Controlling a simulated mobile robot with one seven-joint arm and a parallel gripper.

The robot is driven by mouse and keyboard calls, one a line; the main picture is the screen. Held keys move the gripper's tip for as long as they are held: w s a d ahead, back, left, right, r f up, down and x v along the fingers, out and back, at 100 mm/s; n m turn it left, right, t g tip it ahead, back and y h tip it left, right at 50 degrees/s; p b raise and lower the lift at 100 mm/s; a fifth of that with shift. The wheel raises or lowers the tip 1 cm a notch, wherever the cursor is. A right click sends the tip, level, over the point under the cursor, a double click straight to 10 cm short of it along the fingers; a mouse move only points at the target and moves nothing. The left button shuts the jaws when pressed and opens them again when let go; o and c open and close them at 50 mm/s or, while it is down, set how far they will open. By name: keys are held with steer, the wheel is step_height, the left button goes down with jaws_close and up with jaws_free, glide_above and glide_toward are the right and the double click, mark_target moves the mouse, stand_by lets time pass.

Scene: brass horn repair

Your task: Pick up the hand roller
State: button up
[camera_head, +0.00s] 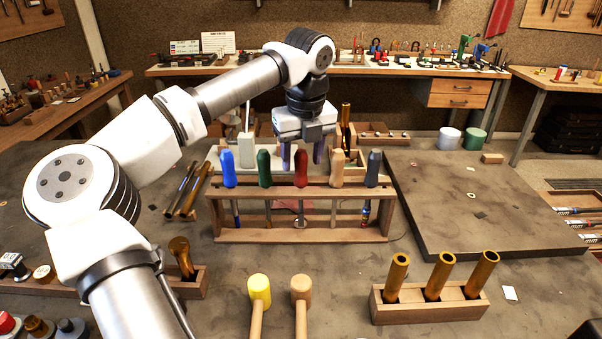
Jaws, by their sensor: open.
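My gripper (303,153) is open and points down just behind the tool rack. Its fingertips are partly hidden by the handles in front, and I see nothing held between them. The wooden rack (300,236) holds upright tools with a blue handle (227,168), a green handle (264,168), a red handle (301,168), a pale wood handle (337,168) and a dark grey handle (374,168). The red-handled tool has a small round end low in the rack. I cannot tell for sure which tool is the hand roller.
Two mallets, one yellow (260,290) and one tan (301,288), lie in front of the rack. A wooden block (428,310) holds three brass tubes at front right. A raised dark slab (480,205) lies at right. Brass rods (190,193) lie left of the rack.

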mark_target(301, 168)
steer(key=shift+w+a+f+p, duration=0.15)
steer(key=shift+f+p, duration=0.2)
steer(key=shift+f, duration=1.4)
jaws_close()
